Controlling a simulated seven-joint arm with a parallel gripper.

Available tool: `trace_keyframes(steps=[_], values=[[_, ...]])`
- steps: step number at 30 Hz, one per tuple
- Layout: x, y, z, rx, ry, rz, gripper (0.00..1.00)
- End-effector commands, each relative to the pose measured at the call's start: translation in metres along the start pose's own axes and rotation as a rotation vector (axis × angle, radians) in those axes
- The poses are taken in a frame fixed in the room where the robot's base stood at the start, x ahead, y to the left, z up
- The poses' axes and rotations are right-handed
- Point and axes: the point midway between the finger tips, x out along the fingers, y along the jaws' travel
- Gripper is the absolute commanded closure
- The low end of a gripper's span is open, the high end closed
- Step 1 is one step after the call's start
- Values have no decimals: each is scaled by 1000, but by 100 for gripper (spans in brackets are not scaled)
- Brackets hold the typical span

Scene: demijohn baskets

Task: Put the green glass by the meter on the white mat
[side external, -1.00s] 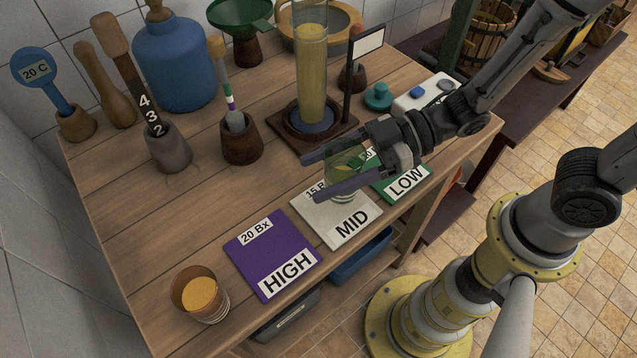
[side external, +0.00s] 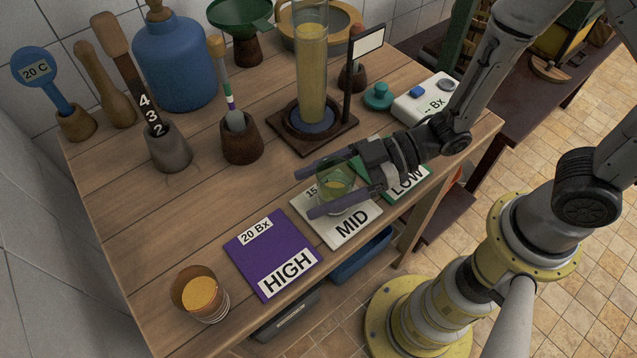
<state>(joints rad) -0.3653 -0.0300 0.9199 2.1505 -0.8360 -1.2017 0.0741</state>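The green glass (side external: 335,183) is clear green with some yellow liquid low inside, and looks upright. It is over the white mat (side external: 314,231), marked MID, toward its far part; the lower finger partly hides its base, so I cannot tell whether it touches the mat. My gripper (side external: 327,188) reaches in from the right with one finger on each side of the glass, seemingly shut on it. The meter (side external: 424,101) is a white box with a blue button at the table's right edge; no glass stands by it.
The purple HIGH mat (side external: 258,248) lies left of the white mat, the green LOW mat (side external: 420,184) right of it. An orange-filled glass (side external: 200,294) stands at the front left. A tall cylinder (side external: 312,75) and its wooden stand are behind my gripper. Bare wood lies left of the mats.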

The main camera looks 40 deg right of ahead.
Motion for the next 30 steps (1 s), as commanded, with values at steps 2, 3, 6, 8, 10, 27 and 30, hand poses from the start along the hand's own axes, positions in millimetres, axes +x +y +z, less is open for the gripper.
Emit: trace_keyframes(steps=[2, 3, 6, 8, 10, 27, 30], values=[[0, 0, 0, 0, 0, 0, 3], [0, 0, 0, 0, 0, 0, 0], [0, 0, 0, 0, 0, 0, 0], [0, 0, 0, 0, 0, 0, 0], [0, 0, -1, 0, 0, 0, 0], [-70, 2, -4, 1, 0, 6, 0], [-84, 2, -4, 1, 1, 7, 0]])
